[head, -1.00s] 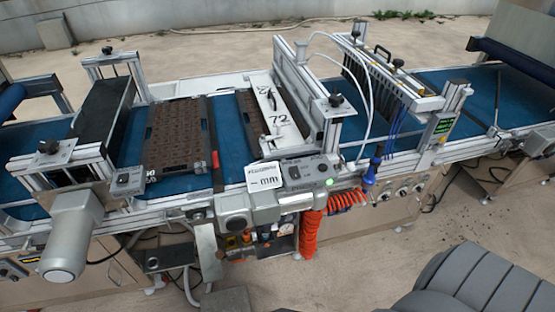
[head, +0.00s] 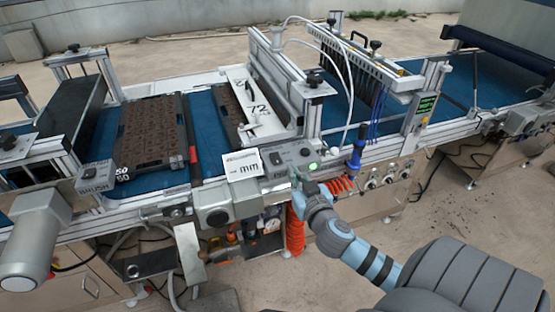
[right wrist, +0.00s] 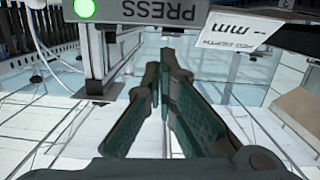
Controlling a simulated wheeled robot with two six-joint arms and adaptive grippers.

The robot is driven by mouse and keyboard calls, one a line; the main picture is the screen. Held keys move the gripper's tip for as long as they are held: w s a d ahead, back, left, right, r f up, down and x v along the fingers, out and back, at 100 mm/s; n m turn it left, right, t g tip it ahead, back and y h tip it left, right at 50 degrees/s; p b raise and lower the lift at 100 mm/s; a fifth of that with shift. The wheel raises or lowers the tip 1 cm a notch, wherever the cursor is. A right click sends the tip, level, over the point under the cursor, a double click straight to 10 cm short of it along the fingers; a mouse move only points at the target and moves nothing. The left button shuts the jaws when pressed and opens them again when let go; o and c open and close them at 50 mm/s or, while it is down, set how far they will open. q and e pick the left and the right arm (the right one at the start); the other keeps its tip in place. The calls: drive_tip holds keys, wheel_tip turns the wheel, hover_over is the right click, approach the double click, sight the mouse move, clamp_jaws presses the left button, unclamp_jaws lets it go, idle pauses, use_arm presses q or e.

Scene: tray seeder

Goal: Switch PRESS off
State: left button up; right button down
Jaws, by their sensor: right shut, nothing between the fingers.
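The PRESS control box (head: 284,157) is a grey box on the front rail of the seeder line, with a lit green light (head: 313,166) at its right end. In the right wrist view its PRESS label (right wrist: 160,11) appears upside down at the top edge, with the green light (right wrist: 85,8) lit at the left. My right gripper (head: 296,176) is shut and empty, just in front of and below the box's front face. Its fingers (right wrist: 164,65) point toward the box; whether they touch it I cannot tell. My left gripper is out of view.
A white card marked mm (head: 243,164) stands left of the box. A BRUSH box (head: 95,179) is farther left. A brown seed tray (head: 152,135) lies on the blue belt.

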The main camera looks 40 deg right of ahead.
drive_tip(key=shift+t, duration=0.6)
drive_tip(key=r, duration=0.2)
drive_tip(key=a+r, duration=0.1)
drive_tip(key=r, duration=0.1)
drive_tip(key=shift+r, duration=0.3)
hover_over(277, 159)
drive_tip(key=s, duration=0.1)
drive_tip(key=shift+s+a+f+p, duration=0.15)
drive_tip(key=shift+s+a+p, duration=0.05)
drive_tip(key=shift+p, duration=0.1)
drive_tip(key=f, duration=0.2)
drive_tip(key=w+f+b, duration=0.1)
drive_tip(key=f, duration=0.1)
drive_tip(key=shift+w+d+b, duration=0.2)
drive_tip(key=shift+b, duration=0.1)
